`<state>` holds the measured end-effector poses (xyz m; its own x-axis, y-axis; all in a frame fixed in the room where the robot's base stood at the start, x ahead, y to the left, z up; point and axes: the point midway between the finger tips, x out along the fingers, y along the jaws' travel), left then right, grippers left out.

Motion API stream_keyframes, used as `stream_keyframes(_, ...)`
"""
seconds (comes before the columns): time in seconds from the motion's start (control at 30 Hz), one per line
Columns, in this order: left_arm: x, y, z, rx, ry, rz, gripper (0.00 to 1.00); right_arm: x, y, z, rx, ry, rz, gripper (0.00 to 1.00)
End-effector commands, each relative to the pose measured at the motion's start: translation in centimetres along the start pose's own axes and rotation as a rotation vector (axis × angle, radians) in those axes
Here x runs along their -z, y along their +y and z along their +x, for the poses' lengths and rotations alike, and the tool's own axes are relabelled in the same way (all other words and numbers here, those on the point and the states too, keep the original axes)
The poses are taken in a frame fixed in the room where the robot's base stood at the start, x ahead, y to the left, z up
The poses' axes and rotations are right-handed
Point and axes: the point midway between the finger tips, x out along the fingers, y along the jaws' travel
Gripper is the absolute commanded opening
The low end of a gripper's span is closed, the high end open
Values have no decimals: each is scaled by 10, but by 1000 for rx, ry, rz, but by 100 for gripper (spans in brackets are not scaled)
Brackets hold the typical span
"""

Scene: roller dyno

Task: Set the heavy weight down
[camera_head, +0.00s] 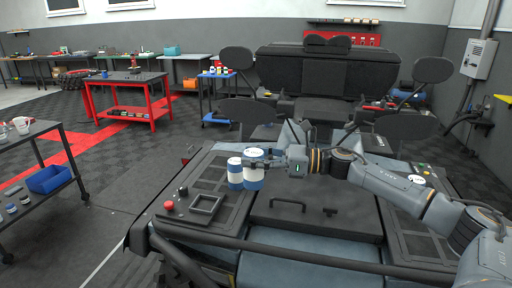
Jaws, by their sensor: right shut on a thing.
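Two white-and-blue cylinders stand side by side at the left of the dark console panel in the head view. The larger cylinder (253,178) is at the fingertips of my right gripper (268,162), which comes in from the right and is shut on it. The smaller cylinder (235,174) is just left of it, upright on the panel. The larger one looks upright and very close to the panel; I cannot tell whether its base touches. Its right side is partly hidden by the gripper. My left gripper is not in view.
A dark lid with handles (316,212) lies in front. A red workbench (127,78) and a black cart (36,140) with a blue bin (50,178) stand left.

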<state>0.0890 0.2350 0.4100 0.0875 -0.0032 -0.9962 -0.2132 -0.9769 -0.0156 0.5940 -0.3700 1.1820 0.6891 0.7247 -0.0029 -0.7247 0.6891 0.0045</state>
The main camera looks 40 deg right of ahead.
Motion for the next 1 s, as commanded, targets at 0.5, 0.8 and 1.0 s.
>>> stream_keyframes(0.5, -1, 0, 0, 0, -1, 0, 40, 35, 49, -3, 132, 5, 7, 11)
stream_keyframes(0.8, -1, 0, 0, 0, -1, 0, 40, 70, 105, -6, 286, -4, 11, 11)
stream_keyframes(1.0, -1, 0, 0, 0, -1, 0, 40, 106, 156, -7, 447, -6, 13, 11)
